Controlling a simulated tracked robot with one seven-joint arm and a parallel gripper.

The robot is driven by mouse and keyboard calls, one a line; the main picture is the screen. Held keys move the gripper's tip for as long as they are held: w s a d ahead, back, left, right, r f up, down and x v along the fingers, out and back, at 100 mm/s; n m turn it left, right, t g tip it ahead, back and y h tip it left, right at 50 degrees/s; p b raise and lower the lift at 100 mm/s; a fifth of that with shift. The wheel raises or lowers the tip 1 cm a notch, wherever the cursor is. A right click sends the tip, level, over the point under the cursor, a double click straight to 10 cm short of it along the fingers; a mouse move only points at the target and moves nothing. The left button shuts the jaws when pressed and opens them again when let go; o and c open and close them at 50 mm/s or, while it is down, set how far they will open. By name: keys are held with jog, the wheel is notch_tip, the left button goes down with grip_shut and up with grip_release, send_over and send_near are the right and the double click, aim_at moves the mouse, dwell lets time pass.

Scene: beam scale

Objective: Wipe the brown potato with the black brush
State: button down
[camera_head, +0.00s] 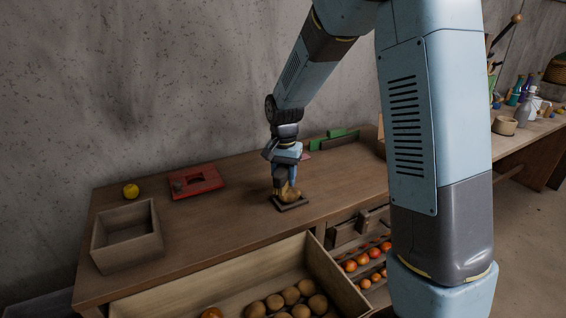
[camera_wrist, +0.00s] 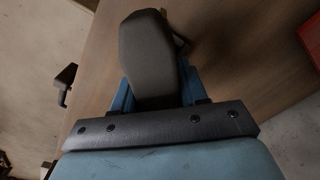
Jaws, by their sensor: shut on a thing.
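The brown potato (camera_head: 291,194) sits on a small dark square tray (camera_head: 293,206) near the front edge of the wooden table. My gripper (camera_head: 287,176) points down right over it. In the wrist view my gripper's blue fingers (camera_wrist: 157,92) are shut on the black brush (camera_wrist: 147,50), whose dark, rounded back fills the space between them. In the head view the brush is hard to make out beside the fingers. The potato is hidden behind the brush in the wrist view. I cannot tell whether the brush touches the potato.
Green blocks (camera_head: 335,139) lie at the back. Below, a drawer (camera_head: 219,270) holds potatoes, with tomatoes (camera_head: 367,260) beside it.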

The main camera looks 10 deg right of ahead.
aim_at(284, 166)
jog(key=shift+r, duration=2.4)
jog(key=shift+w, duration=0.1)
